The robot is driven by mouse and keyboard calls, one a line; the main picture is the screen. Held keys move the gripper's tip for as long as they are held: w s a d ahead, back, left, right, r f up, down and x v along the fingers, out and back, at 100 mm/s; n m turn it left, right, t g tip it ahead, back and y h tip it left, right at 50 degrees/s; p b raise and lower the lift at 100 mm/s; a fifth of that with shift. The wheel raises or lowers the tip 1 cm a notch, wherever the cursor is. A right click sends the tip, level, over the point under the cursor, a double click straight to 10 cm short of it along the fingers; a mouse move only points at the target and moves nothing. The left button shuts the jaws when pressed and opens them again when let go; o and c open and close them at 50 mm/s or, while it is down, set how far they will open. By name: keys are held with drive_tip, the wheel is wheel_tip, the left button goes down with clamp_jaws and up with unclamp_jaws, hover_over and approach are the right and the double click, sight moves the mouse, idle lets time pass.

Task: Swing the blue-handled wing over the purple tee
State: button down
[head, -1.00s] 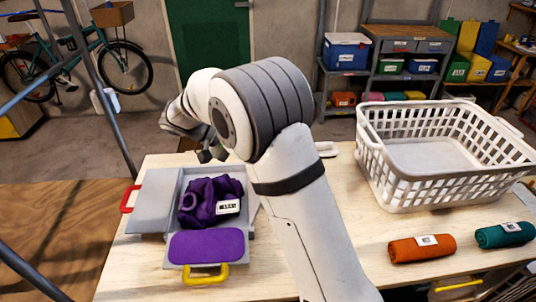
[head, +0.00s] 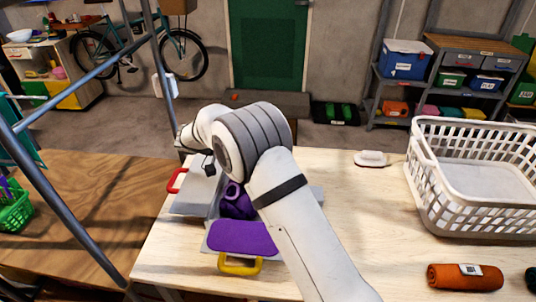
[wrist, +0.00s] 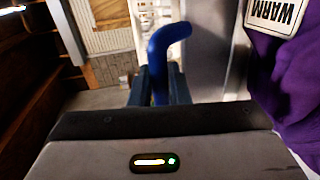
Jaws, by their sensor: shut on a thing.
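The grey folding board lies on the light wooden table, partly behind my arm. Its red-handled wing (head: 192,200) is at the left, with a red handle (head: 177,181). My gripper (wrist: 162,85) is shut on the blue handle (wrist: 163,45), beside a grey panel (wrist: 207,50). In the head view my arm hides the blue handle.
A white laundry basket (head: 425,180) stands at the right of the table (head: 345,205). An orange roll (head: 464,277) lies in front of it, and a small white object (head: 371,158) lies near the back edge. Metal poles (head: 95,65) stand at the left.

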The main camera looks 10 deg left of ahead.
drive_tip(key=shift+d+f, duration=0.15)
drive_tip(key=shift+f, duration=0.55)
drive_tip(key=c, duration=1.6)
unclamp_jaws()
drive_tip(key=shift+w, duration=0.1)
drive_tip(key=shift+c, duration=0.2)
drive_tip(key=shift+r, duration=0.1)
drive_tip(key=a+r+p, duration=0.1)
drive_tip(key=a+p, duration=0.6)
drive_tip(key=p, duration=0.8)
drive_tip(key=shift+a+r, duration=0.3)
drive_tip(key=shift+r, duration=0.1)
